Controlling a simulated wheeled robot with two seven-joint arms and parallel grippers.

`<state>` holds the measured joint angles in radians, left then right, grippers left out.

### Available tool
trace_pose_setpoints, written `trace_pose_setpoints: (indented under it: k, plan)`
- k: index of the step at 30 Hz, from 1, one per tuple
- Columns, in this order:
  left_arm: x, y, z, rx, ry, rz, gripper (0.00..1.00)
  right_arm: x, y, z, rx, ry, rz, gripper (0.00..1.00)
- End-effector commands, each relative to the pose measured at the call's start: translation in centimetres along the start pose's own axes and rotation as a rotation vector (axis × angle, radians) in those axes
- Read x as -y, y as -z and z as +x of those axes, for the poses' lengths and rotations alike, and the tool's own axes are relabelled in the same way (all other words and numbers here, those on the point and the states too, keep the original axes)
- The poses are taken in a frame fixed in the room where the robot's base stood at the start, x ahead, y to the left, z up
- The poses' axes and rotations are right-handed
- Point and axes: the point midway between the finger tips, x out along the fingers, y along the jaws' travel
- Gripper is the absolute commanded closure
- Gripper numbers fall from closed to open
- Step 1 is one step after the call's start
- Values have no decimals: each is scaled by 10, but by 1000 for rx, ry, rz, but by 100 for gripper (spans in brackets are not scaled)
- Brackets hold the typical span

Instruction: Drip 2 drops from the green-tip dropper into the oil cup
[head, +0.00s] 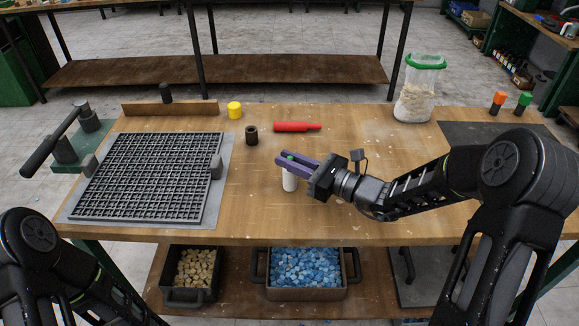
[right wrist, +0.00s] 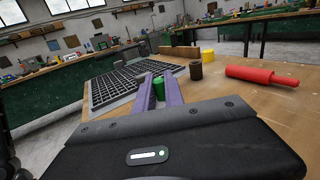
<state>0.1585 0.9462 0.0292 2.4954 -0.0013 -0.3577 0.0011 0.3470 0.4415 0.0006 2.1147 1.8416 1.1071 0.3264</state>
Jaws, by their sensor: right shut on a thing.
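My right gripper (head: 284,160) has purple fingers and is shut on a white cylinder with a green tip (head: 289,181), which looks like the green-tip dropper. It stands upright below the fingers; whether its lower end touches the table I cannot tell. In the right wrist view its green top (right wrist: 159,88) shows between the fingers (right wrist: 158,80). A small dark brown open cup (head: 251,136), which looks like the oil cup, stands behind and left of the gripper, apart from it. It also shows in the right wrist view (right wrist: 196,71). My left gripper is out of view; only arm links show.
A black grid (head: 150,180) lies at left. A bag (head: 418,95) and orange-topped (head: 497,102) and green-topped (head: 523,103) items stand at the back right. Blue pieces fill a bin (head: 306,293) below.

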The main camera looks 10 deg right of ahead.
Motion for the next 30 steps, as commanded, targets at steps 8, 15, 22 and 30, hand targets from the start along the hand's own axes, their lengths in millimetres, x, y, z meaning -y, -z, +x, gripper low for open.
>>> trace_pose_setpoints:
  k: [8,15,22,30]
  plan:
    - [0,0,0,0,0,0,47,0,-39,0,3,-1,-7,100]
    - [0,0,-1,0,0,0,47,0,-84,0,2,-2,-6,100]
    - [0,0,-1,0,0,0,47,0,-99,0,1,-1,-2,100]
    - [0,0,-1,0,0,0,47,0,-99,0,0,-1,-1,100]
